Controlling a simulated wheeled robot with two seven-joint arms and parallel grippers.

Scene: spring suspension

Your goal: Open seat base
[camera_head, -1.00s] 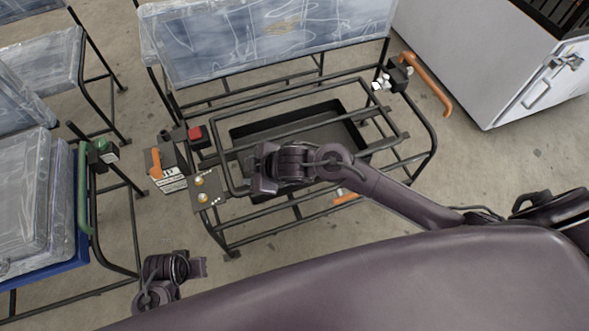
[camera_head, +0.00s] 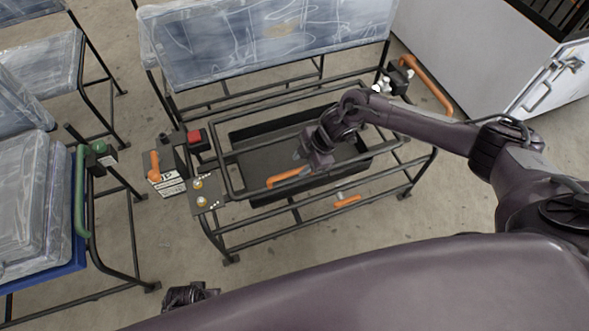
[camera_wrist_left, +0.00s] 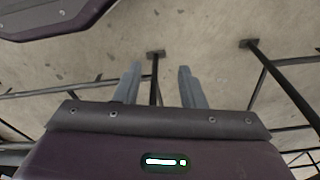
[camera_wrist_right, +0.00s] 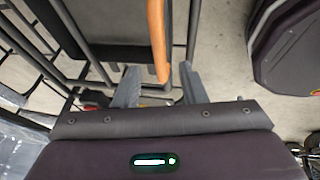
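The seat base is a black tube frame (camera_head: 262,228) with a hinged inner frame over a dark tray (camera_head: 262,134). An orange handle (camera_head: 289,177) is on the inner frame's front bar. My right gripper (camera_head: 302,160) is just beside this handle. In the right wrist view the orange handle (camera_wrist_right: 157,40) reaches down between the two fingertips of my open right gripper (camera_wrist_right: 160,80); contact is not clear. My left gripper (camera_wrist_left: 158,85) is open and empty, over floor and frame legs; in the head view it is mostly hidden at the bottom edge.
A plastic-wrapped backrest (camera_head: 270,40) stands behind the frame. A control plate with yellow knobs (camera_head: 199,185) and a red button (camera_head: 194,136) sit at its left. Another seat with a green handle (camera_head: 80,190) stands left. A white cabinet (camera_head: 480,50) stands at back right.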

